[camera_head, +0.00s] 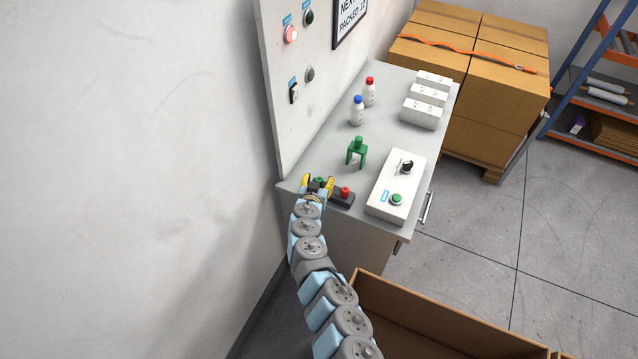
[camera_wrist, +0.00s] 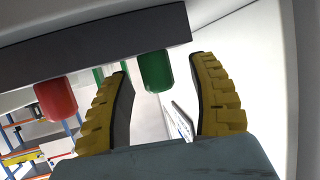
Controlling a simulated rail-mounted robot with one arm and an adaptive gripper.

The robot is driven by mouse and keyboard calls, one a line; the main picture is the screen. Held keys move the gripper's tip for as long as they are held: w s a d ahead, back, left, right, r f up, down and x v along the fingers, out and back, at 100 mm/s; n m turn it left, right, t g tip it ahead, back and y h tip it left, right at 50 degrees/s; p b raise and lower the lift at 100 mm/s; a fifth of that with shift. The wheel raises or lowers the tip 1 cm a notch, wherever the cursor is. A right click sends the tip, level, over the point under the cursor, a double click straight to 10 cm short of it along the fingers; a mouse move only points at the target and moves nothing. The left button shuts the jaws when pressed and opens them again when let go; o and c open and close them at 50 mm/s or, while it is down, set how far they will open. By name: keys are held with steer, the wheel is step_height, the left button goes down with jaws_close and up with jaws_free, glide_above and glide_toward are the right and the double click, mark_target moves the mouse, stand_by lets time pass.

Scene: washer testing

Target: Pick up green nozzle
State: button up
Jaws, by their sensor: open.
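The green nozzle (camera_head: 319,181) sits on a dark holder bar (camera_head: 341,199) at the near left corner of the grey table. The wrist view shows the green nozzle (camera_wrist: 155,71) against the dark bar (camera_wrist: 90,42), between my fingertips in the picture. My gripper (camera_head: 318,186) is open, with one yellow finger on each side of the green nozzle. In the wrist view my gripper (camera_wrist: 160,75) shows a gap on both sides of it; contact is not visible. A red nozzle (camera_head: 345,191) stands on the same bar, and also shows in the wrist view (camera_wrist: 55,97).
A green stand-like part (camera_head: 357,150) stands behind the bar. A white control box (camera_head: 396,186) is to the right. Two bottles, blue-capped (camera_head: 357,110) and red-capped (camera_head: 370,92), and white boxes (camera_head: 427,100) stand farther back. An upright panel (camera_head: 283,120) borders the table's left.

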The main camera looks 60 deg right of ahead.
mark_target(319, 181)
steer(key=shift+f, duration=0.1)
jaws_close()
stand_by(0.4)
steer(key=shift+s+a+r+p, duration=0.15)
steer(key=shift+r+p, duration=0.5)
steer(key=shift+r, duration=1.5)
steer(key=shift+s+a+r, duration=0.3)
steer(key=shift+a+r, duration=0.15)
steer(key=shift+a, duration=0.05)
steer(key=s+a+r+p, duration=0.1)
steer(key=s+a+r, duration=0.5)
steer(key=a, duration=0.4)
steer(key=shift+a+r, duration=0.35)
steer(key=shift+r, duration=0.55)
